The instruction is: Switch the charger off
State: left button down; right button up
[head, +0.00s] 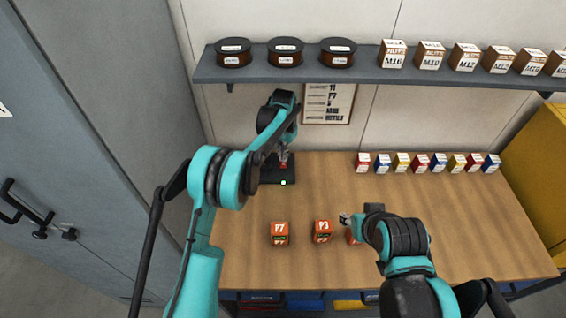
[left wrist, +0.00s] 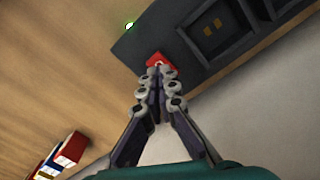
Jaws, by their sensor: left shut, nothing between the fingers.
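The charger (head: 270,176) is a dark box at the back left of the bench, with a green light lit on its front edge. In the left wrist view the charger (left wrist: 190,75) shows its red switch (left wrist: 156,58), the lit green light (left wrist: 129,25) and a dark square bay. My left gripper (left wrist: 158,70) is shut and empty, its fingertips right at the red switch and covering part of it. I cannot tell whether they touch. In the head view my left gripper (head: 284,154) is over the charger. My right gripper (head: 345,218) is over the bench front; its finger opening is unclear.
Orange boxes (head: 279,234) and (head: 322,231) stand at the bench front; another is partly hidden behind my right arm. Several small coloured boxes (head: 401,162) line the back right. A shelf (head: 300,76) with spools and boxes hangs above. The bench middle is clear.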

aim_at(283, 164)
pick_arm(q)
jog(key=shift+f+b, duration=1.1)
jog(key=shift+f, duration=0.45)
dwell(0.5)
jog(key=shift+r, duration=0.2)
jog(key=shift+r+p, duration=0.4)
jog(key=shift+r, duration=0.15)
jog(key=shift+r+p, duration=1.35)
jog(key=shift+r, duration=1.5)
